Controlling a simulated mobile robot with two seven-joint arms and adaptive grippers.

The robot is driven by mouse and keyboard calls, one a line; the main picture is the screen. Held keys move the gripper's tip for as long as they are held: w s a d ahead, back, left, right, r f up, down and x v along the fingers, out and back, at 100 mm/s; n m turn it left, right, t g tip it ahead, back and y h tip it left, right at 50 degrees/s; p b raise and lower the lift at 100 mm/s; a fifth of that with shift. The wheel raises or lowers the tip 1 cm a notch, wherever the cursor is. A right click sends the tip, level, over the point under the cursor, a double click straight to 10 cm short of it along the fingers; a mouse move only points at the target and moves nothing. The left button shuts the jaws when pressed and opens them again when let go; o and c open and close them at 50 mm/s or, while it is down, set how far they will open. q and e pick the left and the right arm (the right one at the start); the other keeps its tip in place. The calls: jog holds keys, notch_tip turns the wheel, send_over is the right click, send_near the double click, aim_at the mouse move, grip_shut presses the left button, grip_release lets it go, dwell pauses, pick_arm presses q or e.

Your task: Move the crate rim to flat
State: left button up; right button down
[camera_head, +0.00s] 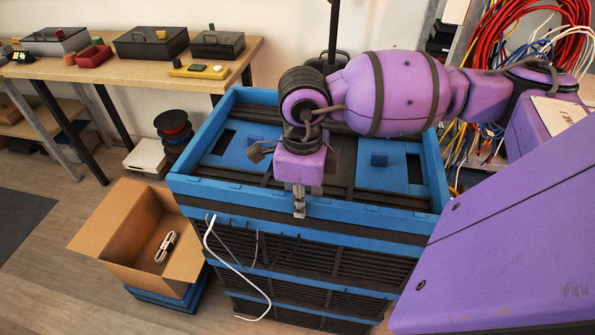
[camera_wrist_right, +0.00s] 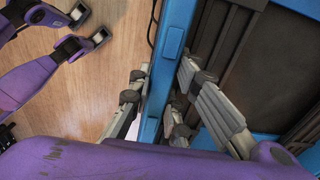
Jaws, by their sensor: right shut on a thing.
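A stack of blue and black crates stands in the middle of the head view. The top crate's blue rim (camera_head: 365,214) runs along its front edge and looks about level. My right gripper (camera_head: 299,208) points down at the middle of this front edge and is shut on it. In the right wrist view the blue rim (camera_wrist_right: 174,50) passes between the fingers of my right gripper (camera_wrist_right: 165,105), one on each side. The gripper hides a short part of the rim. My left gripper is not in view.
A white cable (camera_head: 232,264) hangs down the crates' front left. Behind are a wooden workbench (camera_head: 110,68) with black cases and dark spools (camera_head: 173,130). Coloured cables hang at upper right.

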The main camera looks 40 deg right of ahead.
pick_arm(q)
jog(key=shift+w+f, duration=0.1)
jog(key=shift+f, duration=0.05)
pick_arm(e)
jog(key=shift+s+f, duration=0.15)
jog(key=shift+f, duration=0.25)
jog(key=c, duration=2)
grip_release()
jog(key=o, duration=0.3)
jog(key=shift+o, duration=0.3)
jog(key=shift+w+r, duration=0.2)
jog(key=shift+r, duration=0.25)
notch_tip(320, 180, up, 11)
jog(key=shift+r, duration=0.1)
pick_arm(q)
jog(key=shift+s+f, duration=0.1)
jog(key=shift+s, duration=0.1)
